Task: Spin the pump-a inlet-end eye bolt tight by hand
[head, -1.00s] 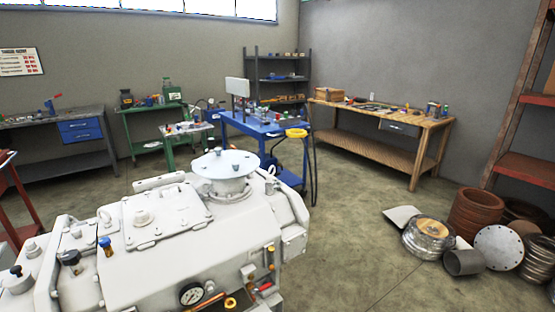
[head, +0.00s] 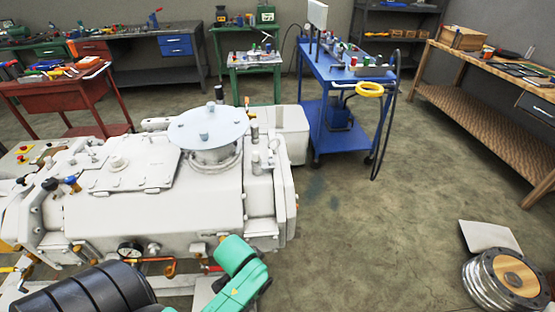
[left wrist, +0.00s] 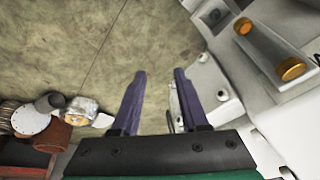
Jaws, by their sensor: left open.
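The pump (head: 180,212) is a large white machine in the left and lower middle of the head view. A round pale inlet plate (head: 208,128) sits on its raised top port. Small fittings (head: 262,160) stand to the right of the plate. I cannot pick out the eye bolt for certain. My left gripper (left wrist: 160,74) is open and empty in the left wrist view, its two purple fingers pointing over bare floor. The pump's white side (left wrist: 225,75) lies to their right, with amber round fittings (left wrist: 291,68). My right gripper is not in view.
A blue cart (head: 345,72) with a yellow coil and hanging hose stands beyond the pump. A red tool cart (head: 60,90) is at left and a wooden bench (head: 490,120) at right. A metal drum (head: 505,282) lies at lower right. The floor between is clear.

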